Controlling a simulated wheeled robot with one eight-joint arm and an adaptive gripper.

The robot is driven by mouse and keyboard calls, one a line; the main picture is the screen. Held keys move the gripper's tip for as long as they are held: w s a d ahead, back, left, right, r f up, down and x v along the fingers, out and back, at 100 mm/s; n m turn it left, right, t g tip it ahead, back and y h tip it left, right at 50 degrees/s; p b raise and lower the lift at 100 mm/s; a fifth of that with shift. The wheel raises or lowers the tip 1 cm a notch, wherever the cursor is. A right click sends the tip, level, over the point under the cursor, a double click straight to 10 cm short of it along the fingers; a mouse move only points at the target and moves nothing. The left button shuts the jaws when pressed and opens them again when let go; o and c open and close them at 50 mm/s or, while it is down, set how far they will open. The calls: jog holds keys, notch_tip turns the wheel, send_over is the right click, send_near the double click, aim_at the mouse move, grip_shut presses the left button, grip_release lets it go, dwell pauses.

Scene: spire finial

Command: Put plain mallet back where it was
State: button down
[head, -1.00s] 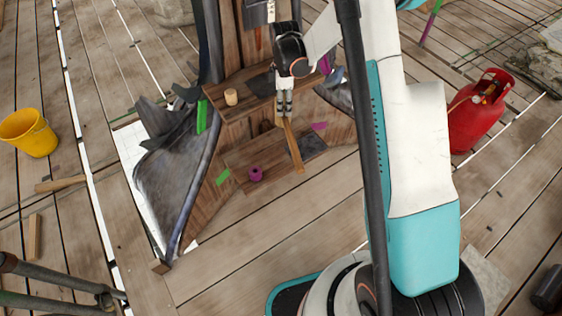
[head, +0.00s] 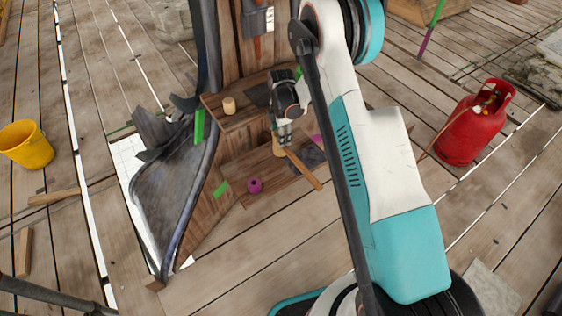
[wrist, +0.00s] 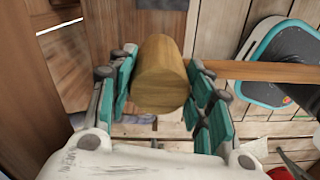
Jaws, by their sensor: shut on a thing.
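The plain mallet has a pale wooden head (wrist: 158,75) and a long flat handle (head: 304,170). My gripper (head: 283,143) is shut on the head; in the wrist view the fingers (wrist: 160,95) stand on both sides of it. The handle points down and right in the head view and right in the wrist view. The mallet is at the lower wooden step (head: 240,168), near a dark patch (head: 308,157) partly behind the handle. I cannot tell whether the mallet touches the step.
A short wooden cylinder (head: 229,105) and a dark patch (head: 257,96) are on the upper step. A purple object (head: 254,185) sits on the lower step, left of the mallet. A yellow bucket (head: 26,144) and a red gas bottle (head: 470,125) stand farther out.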

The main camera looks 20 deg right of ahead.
notch_tip(320, 180, down, 14)
jog(key=b, duration=0.4)
jog(key=shift+f+b, duration=0.25)
jog(key=shift+b, duration=0.1)
jog(key=shift+f, duration=0.1)
jog(key=c, duration=0.8)
grip_release()
notch_tip(320, 180, up, 12)
jog(key=p, duration=0.4)
